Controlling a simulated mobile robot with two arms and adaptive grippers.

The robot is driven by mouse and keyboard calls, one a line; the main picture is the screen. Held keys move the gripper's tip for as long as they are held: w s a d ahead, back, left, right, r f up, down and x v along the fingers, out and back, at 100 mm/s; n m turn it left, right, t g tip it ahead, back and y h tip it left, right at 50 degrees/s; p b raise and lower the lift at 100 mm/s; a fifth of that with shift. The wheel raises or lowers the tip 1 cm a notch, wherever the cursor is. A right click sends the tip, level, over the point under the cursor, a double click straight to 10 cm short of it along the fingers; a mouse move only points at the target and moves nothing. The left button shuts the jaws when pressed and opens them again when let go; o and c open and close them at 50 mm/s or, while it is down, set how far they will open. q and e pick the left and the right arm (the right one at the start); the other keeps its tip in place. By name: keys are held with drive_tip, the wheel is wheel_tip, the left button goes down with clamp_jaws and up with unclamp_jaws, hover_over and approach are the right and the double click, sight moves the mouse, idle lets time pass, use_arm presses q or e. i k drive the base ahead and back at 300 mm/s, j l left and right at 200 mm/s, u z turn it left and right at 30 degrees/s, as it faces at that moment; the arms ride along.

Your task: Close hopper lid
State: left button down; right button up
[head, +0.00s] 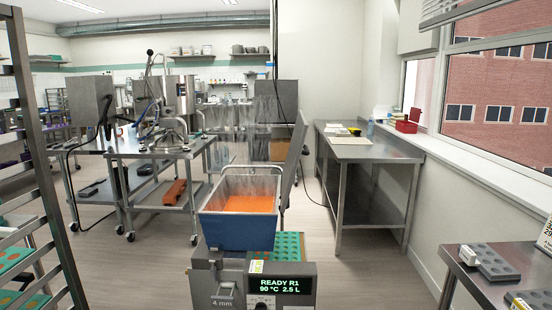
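The blue hopper (238,230) sits on the depositor (215,284) in the lower middle of the head view. Its top is open, and orange material (243,203) shows inside. The hopper lid (294,160) appears as a thin grey panel standing steeply upright at the hopper's right side, seen nearly edge-on and tilted a little to the right. The display on the depositor's front reads READY R1, 90 °C, 2.5 L. Neither of my grippers shows in this view.
A green mould tray (288,246) lies beneath the hopper on the right. A metal rack (42,150) stands close on the left. A steel table (370,150) stands behind right, and another table (478,285) with grey moulds is at the lower right. Floor between them is clear.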

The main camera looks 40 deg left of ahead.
sight(299, 155)
drive_tip(key=i+u, duration=0.4)
drive_tip(key=i+l+u, duration=0.1)
drive_tip(key=i+u, duration=0.25)
drive_tip(key=i+l+u, duration=0.15)
drive_tip(key=u, duration=0.25)
drive_tip(key=i+l+u, duration=0.7)
drive_tip(key=i+l, duration=0.3)
drive_tip(key=i+l+u, duration=0.3)
drive_tip(key=i+l, duration=0.3)
drive_tip(key=l, duration=0.15)
